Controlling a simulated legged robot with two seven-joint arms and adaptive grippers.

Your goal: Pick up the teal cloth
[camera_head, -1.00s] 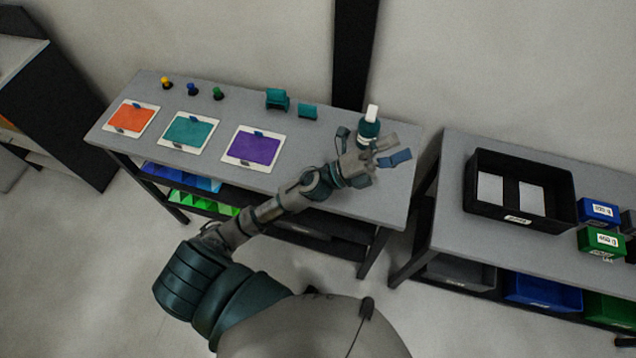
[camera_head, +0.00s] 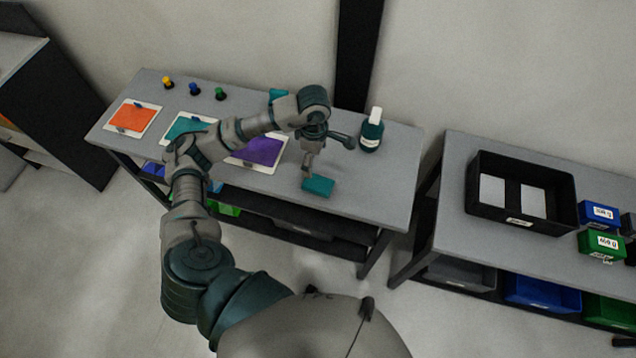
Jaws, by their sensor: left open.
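The teal cloth (camera_head: 318,187) shows as a small flat teal piece near the front edge of the left table, with part of it covered by my gripper. My left gripper (camera_head: 308,168) points down at the cloth's upper left edge and is open. Whether its fingers touch the cloth cannot be told. My right gripper is out of view.
A teal bottle with a white cap (camera_head: 371,130) stands right of the gripper. Orange (camera_head: 131,117), teal (camera_head: 184,126) and purple (camera_head: 262,150) panels lie to the left, the latter two partly behind my arm. A black bin (camera_head: 480,200) sits on the right table.

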